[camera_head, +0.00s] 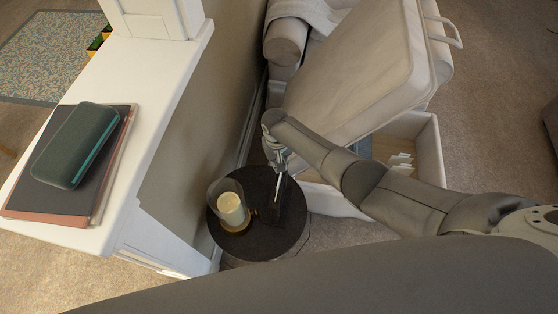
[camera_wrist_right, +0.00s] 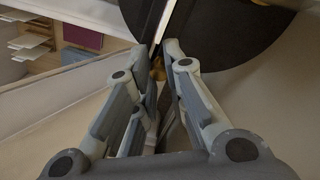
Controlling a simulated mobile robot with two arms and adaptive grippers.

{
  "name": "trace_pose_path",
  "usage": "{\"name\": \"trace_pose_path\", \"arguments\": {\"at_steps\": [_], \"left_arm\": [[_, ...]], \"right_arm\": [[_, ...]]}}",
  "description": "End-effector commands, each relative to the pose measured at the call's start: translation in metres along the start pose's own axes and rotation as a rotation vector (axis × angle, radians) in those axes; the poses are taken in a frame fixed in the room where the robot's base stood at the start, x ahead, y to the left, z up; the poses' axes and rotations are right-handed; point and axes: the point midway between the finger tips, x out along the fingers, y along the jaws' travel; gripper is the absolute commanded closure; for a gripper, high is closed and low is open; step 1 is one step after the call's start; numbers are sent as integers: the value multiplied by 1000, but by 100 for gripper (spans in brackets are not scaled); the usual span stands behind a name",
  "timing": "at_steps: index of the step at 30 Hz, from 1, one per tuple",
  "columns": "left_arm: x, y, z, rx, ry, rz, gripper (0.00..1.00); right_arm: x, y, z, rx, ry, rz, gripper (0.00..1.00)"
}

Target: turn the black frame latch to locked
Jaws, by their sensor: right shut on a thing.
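A black frame (camera_head: 293,208) stands on the small round dark table (camera_head: 240,246), seen nearly edge-on from above. In the right wrist view the black frame (camera_wrist_right: 142,14) shows at the top centre, with a pale edge. My right gripper (camera_head: 277,165) reaches in from the right, over the frame's far end. In the right wrist view its fingertips (camera_wrist_right: 168,58) are closed around a small brass-coloured latch (camera_wrist_right: 158,68) by the frame. The fingers hide most of the latch, so I cannot tell its turn. My left gripper is in neither view.
A cream candle (camera_head: 232,208) in a glass holder stands close left of the frame. A white ledge (camera_head: 88,239) bears a dark book (camera_head: 97,190) and green case (camera_head: 75,146).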

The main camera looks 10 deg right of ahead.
Motion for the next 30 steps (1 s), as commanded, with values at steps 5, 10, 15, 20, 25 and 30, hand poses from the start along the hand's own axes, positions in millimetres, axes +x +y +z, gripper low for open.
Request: {"name": "trace_pose_path", "arguments": {"at_steps": [5, 10, 15, 20, 25, 30], "left_arm": [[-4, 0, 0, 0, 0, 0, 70], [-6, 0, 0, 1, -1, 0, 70], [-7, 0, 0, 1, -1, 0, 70], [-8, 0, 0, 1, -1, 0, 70], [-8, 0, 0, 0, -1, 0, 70], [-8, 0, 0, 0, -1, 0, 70]], "right_arm": [[-2, -1, -1, 122, -3, -2, 100], [-2, 0, -2, 218, -6, -1, 100], [-1, 0, -2, 282, -8, -1, 100], [-1, 0, -2, 311, -9, -2, 100], [-1, 0, -2, 318, -9, -1, 100], [-1, 0, -2, 317, -9, -1, 100]]}}
